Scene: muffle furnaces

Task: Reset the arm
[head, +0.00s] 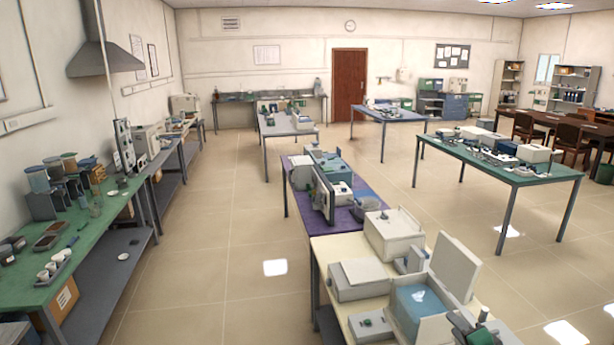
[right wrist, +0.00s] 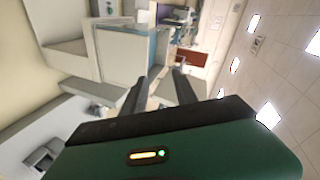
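My right gripper (head: 478,333) shows at the bottom right edge of the head view, partly cut off, beside the open box on the cream table. In the right wrist view, my right gripper (right wrist: 161,90) has its two dark fingers apart with nothing between them. My left gripper is not in the head view. The open box (head: 420,308) has a blue inside with a small whitish item (head: 418,296) in it, and its pale lid (head: 455,265) stands upright.
The cream table (head: 330,262) also holds a pale instrument (head: 394,234) and a low box (head: 358,280) close to the gripper. A purple table (head: 350,215) adjoins it behind. A green bench (head: 85,235) runs along the left wall. The tiled floor (head: 215,290) between is clear.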

